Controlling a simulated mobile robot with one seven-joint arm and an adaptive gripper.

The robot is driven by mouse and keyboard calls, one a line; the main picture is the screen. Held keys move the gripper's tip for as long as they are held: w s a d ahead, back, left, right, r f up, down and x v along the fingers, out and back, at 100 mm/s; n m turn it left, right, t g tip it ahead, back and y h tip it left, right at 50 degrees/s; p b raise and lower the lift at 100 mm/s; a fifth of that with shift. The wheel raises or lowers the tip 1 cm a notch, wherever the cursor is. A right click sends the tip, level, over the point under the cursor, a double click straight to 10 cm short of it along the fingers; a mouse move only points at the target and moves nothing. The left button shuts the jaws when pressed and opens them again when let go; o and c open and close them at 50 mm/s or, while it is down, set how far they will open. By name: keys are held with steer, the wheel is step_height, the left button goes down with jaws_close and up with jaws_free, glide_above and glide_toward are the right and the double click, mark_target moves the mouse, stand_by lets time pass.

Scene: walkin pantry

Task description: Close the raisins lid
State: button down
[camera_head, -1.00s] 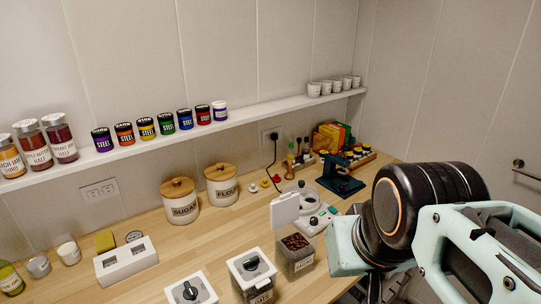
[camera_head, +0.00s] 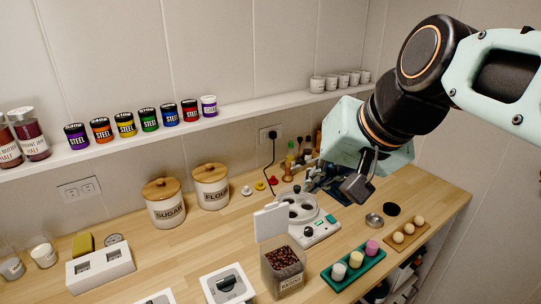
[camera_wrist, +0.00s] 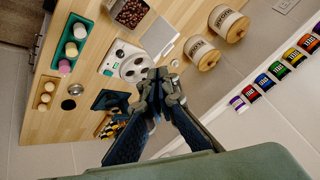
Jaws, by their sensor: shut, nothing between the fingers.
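The raisins container (camera_head: 284,270) is a clear box full of dark raisins at the front middle of the counter. Its white lid (camera_head: 271,221) stands raised, hinged open at the back of the box. In the wrist view the container (camera_wrist: 130,12) is at the top edge and the white lid (camera_wrist: 160,36) lies below and right of it. My gripper (camera_head: 358,188) is above the counter, right of and beyond the lid, apart from it. The gripper in the wrist view (camera_wrist: 155,84) has its fingers together with nothing between them.
A white scale-like appliance (camera_head: 318,230) stands just behind and right of the container. Closed-lid boxes (camera_head: 228,285) stand to the left. Sugar (camera_head: 165,203) and flour (camera_head: 211,186) canisters stand at the back.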

steer(key=w+a+r+y+b, duration=0.6)
steer(key=w+a+r, duration=0.8)
steer(key=a+r, duration=0.3)
steer(key=n+g+h+p, duration=0.3)
steer(key=n+h+p, duration=0.3)
steer(key=n+h, duration=0.15)
glide_above(272, 221)
steer(key=w, duration=0.2)
steer(key=shift+m, duration=0.45)
steer(key=shift+a+f, duration=0.2)
steer(key=shift+f, duration=7.35)
steer(key=shift+a+f, duration=0.15)
steer(key=shift+f, duration=7.4)
steer(key=shift+s, duration=0.1)
steer(key=shift+d+f+b, duration=0.1)
steer(key=shift+b, duration=0.5)
